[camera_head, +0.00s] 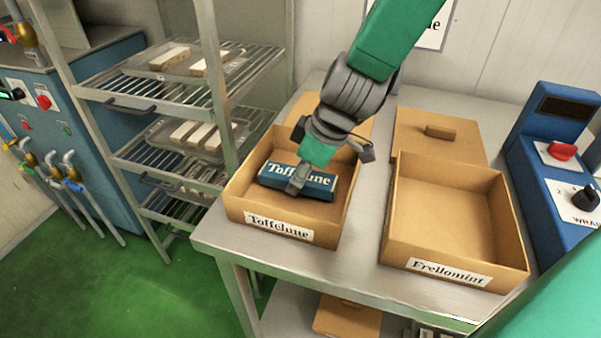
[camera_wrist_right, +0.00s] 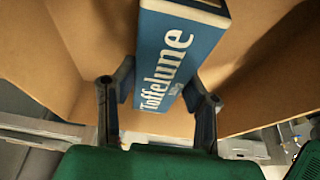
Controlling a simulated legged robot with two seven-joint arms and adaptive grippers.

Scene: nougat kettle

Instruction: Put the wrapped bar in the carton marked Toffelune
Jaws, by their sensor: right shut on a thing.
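The wrapped bar (camera_head: 321,187) is blue with white "Toffelune" lettering. It lies inside the walls of the open cardboard carton marked Toffelune (camera_head: 331,232). My right gripper (camera_head: 299,181) reaches down into this carton and is shut on the bar. In the right wrist view the bar (camera_wrist_right: 170,60) sits between the two dark fingers, with brown carton walls (camera_wrist_right: 30,45) around it. I cannot tell whether the bar touches the carton floor. My left gripper is not in view.
An open, empty carton marked Erellomint (camera_head: 450,205) stands to the right on the steel table (camera_head: 365,262). A cardboard lid (camera_head: 415,133) lies behind it. A blue control box (camera_head: 555,150) stands at the far right. A wire rack (camera_head: 185,80) with trays of pale bars stands left.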

